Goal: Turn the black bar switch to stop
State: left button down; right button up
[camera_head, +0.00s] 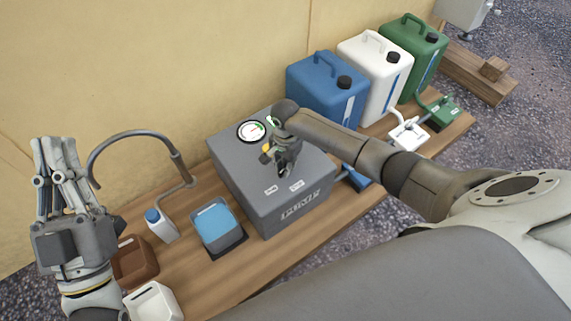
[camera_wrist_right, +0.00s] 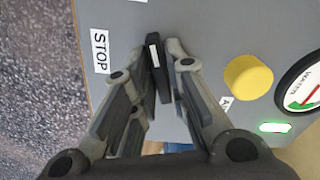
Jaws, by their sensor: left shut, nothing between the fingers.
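The black bar switch (camera_wrist_right: 154,58) stands on the grey machine's face in the right wrist view, with a white mark along it. It points roughly up in that view, to the right of the STOP label (camera_wrist_right: 100,52). My right gripper (camera_wrist_right: 160,62) has its fingertips close against both sides of the bar. In the head view my right gripper (camera_head: 286,165) is over the top of the grey machine (camera_head: 240,185) and hides the switch. My left gripper (camera_head: 58,142) is shut and empty at the far left, fingers up.
A yellow knob (camera_wrist_right: 248,77), a lit green lamp (camera_wrist_right: 274,127) and a gauge (camera_wrist_right: 305,90) are beside the switch. Blue (camera_head: 325,95), white (camera_head: 372,62) and green (camera_head: 412,50) canisters stand behind. A curved hose (camera_head: 130,135) and small bottles are at left on the wooden table (camera_head: 275,258).

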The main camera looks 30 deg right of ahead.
grip_shut()
pick_arm(q)
jog(key=shift+w+f, duration=0.1)
jog(key=shift+w, duration=0.05)
